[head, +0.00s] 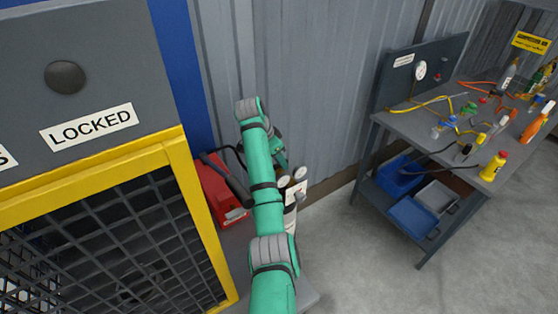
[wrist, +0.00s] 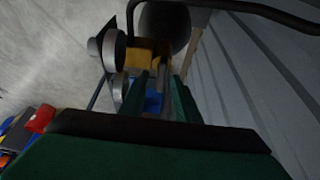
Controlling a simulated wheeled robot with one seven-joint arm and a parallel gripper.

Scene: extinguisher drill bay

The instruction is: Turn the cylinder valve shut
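A pale cylinder (head: 290,218) stands by the corrugated wall in the head view, partly hidden behind my arm. Two round gauges (head: 300,173) sit at its top. In the wrist view the gauges (wrist: 115,50) are left of my fingers, beside a brass-coloured block (wrist: 148,52) and a dark rounded part (wrist: 164,24). My gripper (wrist: 160,82) points at this fitting, with its two green fingers apart. A blue part (wrist: 153,103) shows between the fingers; I cannot tell whether it is the valve knob or whether they touch it. In the head view my gripper is mostly hidden by the arm.
A red case (head: 218,194) with a black hose is left of the cylinder. A yellow-framed mesh cage (head: 185,185) labelled LOCKED fills the left. A workbench (head: 400,122) with bottles, hoses and blue bins stands at right. Concrete floor is clear between.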

